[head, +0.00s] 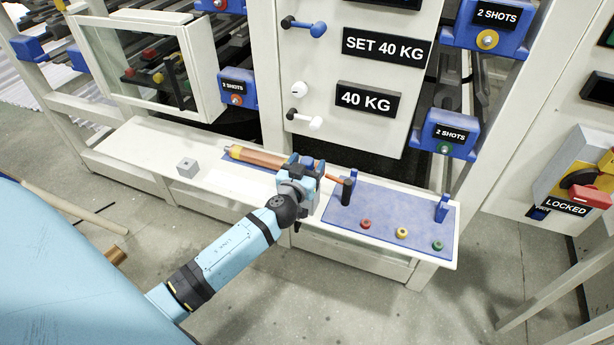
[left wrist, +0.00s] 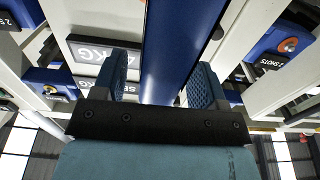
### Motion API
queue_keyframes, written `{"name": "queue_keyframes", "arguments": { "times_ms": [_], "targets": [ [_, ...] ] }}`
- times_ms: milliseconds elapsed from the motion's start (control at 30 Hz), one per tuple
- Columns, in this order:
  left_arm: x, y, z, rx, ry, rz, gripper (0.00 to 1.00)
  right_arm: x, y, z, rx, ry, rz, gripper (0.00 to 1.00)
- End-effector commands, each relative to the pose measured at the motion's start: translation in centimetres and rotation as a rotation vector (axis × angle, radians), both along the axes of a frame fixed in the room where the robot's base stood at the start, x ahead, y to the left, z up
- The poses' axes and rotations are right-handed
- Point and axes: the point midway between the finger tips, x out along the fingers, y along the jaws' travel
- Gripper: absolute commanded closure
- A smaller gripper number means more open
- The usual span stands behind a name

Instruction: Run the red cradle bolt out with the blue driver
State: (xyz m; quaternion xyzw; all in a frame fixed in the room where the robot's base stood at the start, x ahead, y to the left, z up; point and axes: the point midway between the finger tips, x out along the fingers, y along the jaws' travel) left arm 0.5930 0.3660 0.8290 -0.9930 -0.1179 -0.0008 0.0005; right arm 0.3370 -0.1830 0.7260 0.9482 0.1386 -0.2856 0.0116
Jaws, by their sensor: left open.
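My left gripper (head: 306,172) is over the white bench, at a blue part (head: 318,164) mostly hidden behind it. In the left wrist view a long dark blue bar (left wrist: 180,50) stands between the two parted fingers; I cannot tell whether it is the blue driver or whether a finger touches it. I cannot tell which is the cradle bolt. My right gripper is out of view.
The blue mat (head: 385,208) also bears yellow (head: 401,232) and green (head: 437,245) pieces and a blue upright (head: 442,208). A white panel (head: 330,110) rises behind the bench.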

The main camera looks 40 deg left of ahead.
Motion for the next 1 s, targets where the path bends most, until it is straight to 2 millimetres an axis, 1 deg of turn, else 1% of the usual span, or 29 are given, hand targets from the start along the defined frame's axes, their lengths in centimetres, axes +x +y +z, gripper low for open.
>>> {"name": "queue_keyframes", "arguments": {
  "times_ms": [33,100,367,467,500,567,600,667,1000],
  "targets": [
    [0.67,0.11,-0.05,0.001,0.001,0.0,0.34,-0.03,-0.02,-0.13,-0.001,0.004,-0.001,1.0],
    [1.22,0.21,-0.15,0.001,0.002,-0.001,0.34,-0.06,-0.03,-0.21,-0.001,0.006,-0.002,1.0],
    [1.47,0.27,-0.23,-0.002,0.003,-0.001,0.34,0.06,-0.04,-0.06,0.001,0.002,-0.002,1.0],
    [1.46,0.28,-0.23,-0.002,0.003,-0.001,0.55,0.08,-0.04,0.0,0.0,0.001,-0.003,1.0],
    [1.46,0.28,-0.23,-0.002,0.003,-0.001,0.64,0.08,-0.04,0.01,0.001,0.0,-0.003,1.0],
    [1.46,0.28,-0.23,-0.002,0.003,-0.001,0.78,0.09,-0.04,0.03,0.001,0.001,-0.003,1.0],
    [1.46,0.28,-0.23,-0.002,0.003,-0.001,0.87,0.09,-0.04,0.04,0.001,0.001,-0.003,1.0],
    [1.46,0.28,-0.23,-0.002,0.003,0.0,1.0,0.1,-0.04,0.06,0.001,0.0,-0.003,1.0],
    [1.47,0.28,-0.04,-0.001,0.001,0.0,1.0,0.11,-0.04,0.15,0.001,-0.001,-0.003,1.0]
  ]
}}
